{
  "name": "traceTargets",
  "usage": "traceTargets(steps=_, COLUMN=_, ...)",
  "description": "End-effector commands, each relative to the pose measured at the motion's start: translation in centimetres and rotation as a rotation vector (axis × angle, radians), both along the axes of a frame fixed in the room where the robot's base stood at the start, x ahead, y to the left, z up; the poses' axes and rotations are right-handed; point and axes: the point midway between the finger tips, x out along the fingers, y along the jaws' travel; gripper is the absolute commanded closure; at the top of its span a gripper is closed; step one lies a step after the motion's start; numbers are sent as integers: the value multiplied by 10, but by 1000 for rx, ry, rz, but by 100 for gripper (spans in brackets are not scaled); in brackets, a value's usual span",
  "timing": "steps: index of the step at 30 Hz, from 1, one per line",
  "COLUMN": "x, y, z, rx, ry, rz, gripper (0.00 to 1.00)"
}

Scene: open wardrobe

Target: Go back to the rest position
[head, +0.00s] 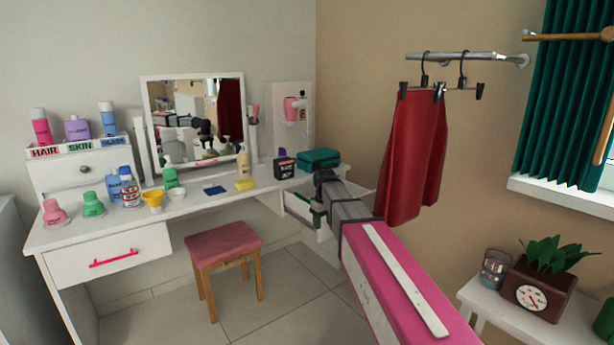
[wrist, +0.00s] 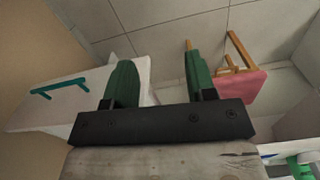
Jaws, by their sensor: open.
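My gripper (wrist: 160,88) shows in the wrist view with its two green fingers apart and nothing between them. In the head view my gripper (head: 318,208) is at the end of my pink and grey arm, near the right end of the white dressing table (head: 120,221). A pulled-out white drawer (head: 298,207) is beside and partly behind it. In the wrist view a white panel with a green handle (wrist: 58,88) lies left of the fingers, apart from them. My arm hides part of the drawer area.
A stool with a pink seat (head: 223,244) stands before the table. Bottles and a mirror (head: 196,120) are on the table. A red skirt (head: 414,155) hangs from a rail right of my arm. A white side table (head: 535,318) holds a plant.

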Motion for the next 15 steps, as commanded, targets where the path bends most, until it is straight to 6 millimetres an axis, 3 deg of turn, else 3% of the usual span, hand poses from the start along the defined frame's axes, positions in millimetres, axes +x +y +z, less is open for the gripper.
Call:
traceTargets(steps=8, x=-51, y=-35, z=-51, rx=-1, ry=1, rz=-118, gripper=49)
traceTargets(steps=15, x=-133, y=-81, z=-115, rx=-2, ry=1, rz=-301, gripper=49)
